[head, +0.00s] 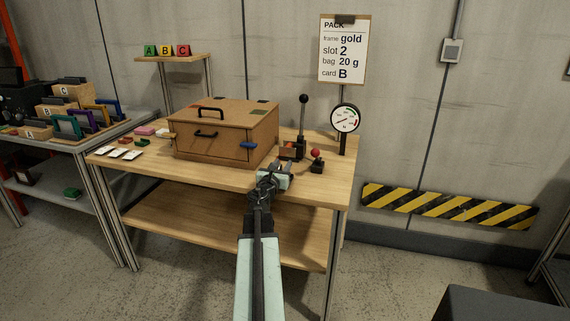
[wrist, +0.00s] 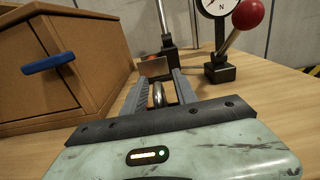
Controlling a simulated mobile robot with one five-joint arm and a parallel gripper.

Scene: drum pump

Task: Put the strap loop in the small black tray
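My gripper (head: 281,167) is over the right front part of the wooden table, just right of the wooden box. In the wrist view its two fingers (wrist: 160,78) stand apart, pointing toward a small brown block-like piece (wrist: 154,66) at the lever's foot. A curved grey, shiny shape shows between the fingers; I cannot tell whether it is a loop or part of my gripper. I cannot make out the strap loop for certain in either view. I cannot single out the small black tray either.
The wooden box (head: 224,136) stands close on the left, its blue handle (wrist: 48,64) facing my gripper. A tall black lever (head: 303,125), a red-knobbed lever (head: 317,155) and a round gauge (head: 344,119) stand close by. Small cards (head: 119,153) lie at the table's left.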

